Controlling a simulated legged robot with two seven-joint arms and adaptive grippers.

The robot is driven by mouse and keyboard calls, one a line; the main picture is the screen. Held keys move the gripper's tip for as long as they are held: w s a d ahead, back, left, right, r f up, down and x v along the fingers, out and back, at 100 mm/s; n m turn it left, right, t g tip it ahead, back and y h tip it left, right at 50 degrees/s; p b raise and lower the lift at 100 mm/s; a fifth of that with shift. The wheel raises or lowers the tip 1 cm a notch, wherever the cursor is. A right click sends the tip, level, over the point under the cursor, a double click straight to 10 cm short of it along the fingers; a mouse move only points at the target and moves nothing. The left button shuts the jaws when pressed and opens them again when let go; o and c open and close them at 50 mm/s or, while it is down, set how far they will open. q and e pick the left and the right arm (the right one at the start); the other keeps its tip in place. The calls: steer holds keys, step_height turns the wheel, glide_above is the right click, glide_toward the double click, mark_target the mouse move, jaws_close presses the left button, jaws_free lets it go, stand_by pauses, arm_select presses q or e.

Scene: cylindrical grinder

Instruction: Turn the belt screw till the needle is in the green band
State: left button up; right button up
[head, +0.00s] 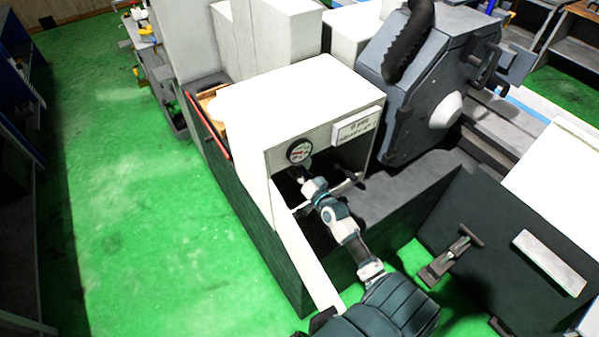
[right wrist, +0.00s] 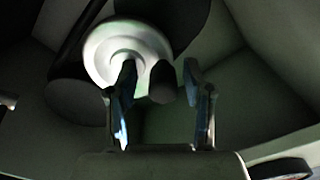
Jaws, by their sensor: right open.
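A small round gauge (head: 299,151) with a dark rim sits on the front of the white machine housing, above its dark opening. Its face is too small to tell where the needle stands against the band. My right arm reaches to the opening, with the right gripper (head: 304,178) just below the gauge. In the right wrist view the right gripper (right wrist: 160,80) is open, its fingers apart on either side of a dark rounded knob (right wrist: 162,84). I cannot tell whether this knob is part of the belt screw, or whether the fingers touch it. My left gripper is not in view.
A pale disc (right wrist: 127,52) lies behind the fingers in the right wrist view. A thin bar (head: 345,186) crosses the opening beside my wrist. A label plate (head: 358,125) is above right. The grey grinding head (head: 430,95) stands right; green floor (head: 130,220) is clear left.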

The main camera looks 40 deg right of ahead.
steer(key=s+a, duration=0.1)
steer(key=s, duration=1.1)
steer(key=shift+a, duration=0.15)
steer(key=shift+w+f, duration=0.1)
stand_by(0.9)
